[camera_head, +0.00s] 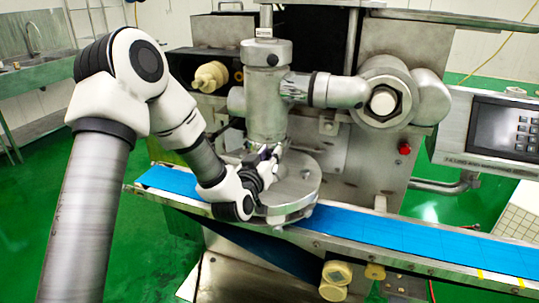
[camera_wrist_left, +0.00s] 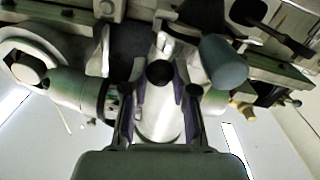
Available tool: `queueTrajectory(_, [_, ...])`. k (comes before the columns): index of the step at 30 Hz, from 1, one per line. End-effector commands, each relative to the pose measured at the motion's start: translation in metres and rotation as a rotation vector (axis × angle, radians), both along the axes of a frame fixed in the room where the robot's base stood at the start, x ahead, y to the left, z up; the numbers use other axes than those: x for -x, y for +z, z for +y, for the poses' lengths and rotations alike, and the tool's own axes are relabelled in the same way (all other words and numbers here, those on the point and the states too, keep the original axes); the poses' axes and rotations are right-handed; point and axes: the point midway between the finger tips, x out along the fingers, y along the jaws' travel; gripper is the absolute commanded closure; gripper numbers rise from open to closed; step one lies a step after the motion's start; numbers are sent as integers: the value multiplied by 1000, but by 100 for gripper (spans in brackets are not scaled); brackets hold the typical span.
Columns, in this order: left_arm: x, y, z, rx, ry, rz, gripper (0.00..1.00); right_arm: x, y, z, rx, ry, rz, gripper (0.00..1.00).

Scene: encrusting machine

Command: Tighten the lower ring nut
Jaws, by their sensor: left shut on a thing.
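The encrusting machine's upright steel cylinder (camera_head: 266,100) stands above a round steel disc (camera_head: 298,190). The lower ring nut is at the foot of this cylinder, mostly hidden behind my left gripper (camera_head: 264,161) in the head view. My left gripper reaches in from the left, low over the disc. In the left wrist view, the two fingers of the left gripper (camera_wrist_left: 160,92) stand either side of a bright metal part with a dark round end, and are shut on it. I take this part to be the ring nut's; its full outline is hidden. My right gripper is not in view.
A blue conveyor belt (camera_head: 385,231) runs below the disc. A horizontal steel arm with a large hex nut (camera_head: 384,102) extends right of the cylinder. A cream knob (camera_head: 210,76) sits at left, a control panel (camera_head: 503,128) at right. Green floor is free at left.

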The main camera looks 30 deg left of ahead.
Motion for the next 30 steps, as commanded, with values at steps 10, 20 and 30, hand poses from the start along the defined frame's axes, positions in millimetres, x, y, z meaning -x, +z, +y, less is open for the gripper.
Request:
queueTrajectory(10, [0, 1, 1, -2, -5, -4, 56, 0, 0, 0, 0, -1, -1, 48])
queueTrajectory(20, [1, 1, 0, 0, -5, -2, 47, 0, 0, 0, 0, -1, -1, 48])
queueTrajectory(30, [54, 0, -12, 2, -5, 0, 47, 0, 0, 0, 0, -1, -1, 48])
